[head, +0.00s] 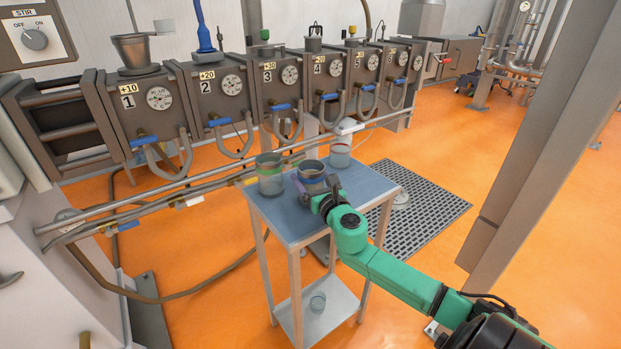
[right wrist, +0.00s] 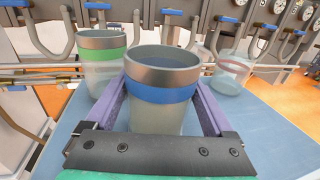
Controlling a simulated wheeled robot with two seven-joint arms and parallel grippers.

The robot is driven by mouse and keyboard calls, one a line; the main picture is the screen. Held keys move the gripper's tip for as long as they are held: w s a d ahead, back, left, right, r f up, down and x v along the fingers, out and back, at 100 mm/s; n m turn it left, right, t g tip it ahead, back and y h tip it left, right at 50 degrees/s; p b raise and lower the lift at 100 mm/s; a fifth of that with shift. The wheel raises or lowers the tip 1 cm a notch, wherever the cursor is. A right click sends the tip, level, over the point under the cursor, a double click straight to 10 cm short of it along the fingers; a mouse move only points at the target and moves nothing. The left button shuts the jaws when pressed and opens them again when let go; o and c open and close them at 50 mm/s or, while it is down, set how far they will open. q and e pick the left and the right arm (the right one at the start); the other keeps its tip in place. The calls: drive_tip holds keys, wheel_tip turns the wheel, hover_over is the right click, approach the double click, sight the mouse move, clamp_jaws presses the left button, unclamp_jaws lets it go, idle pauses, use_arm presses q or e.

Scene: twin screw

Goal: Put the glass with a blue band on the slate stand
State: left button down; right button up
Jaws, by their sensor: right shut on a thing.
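The glass with a blue band (head: 312,169) is at the blue-grey top of a small metal table (head: 358,184). It is upright, with a grey rim, and its band shows in the right wrist view (right wrist: 164,94). My right gripper (head: 317,184) is shut on it, one finger on each side. The glass's base is hidden behind the gripper, so I cannot tell whether it touches the tabletop. I cannot pick out a slate stand apart from this table. My left gripper is not in view.
A green-banded glass (head: 270,176) stands left of the held glass, and a red-banded glass (head: 340,152) behind it to the right. Pipes and numbered units (head: 220,85) run behind the table. The tabletop's right side is clear.

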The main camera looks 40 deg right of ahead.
drive_tip(key=o, duration=1.3)
drive_tip(key=shift+r, duration=0.15)
drive_tip(key=v, duration=1.1)
drive_tip(key=shift+s+a, duration=0.1)
drive_tip(key=shift+s, duration=0.35)
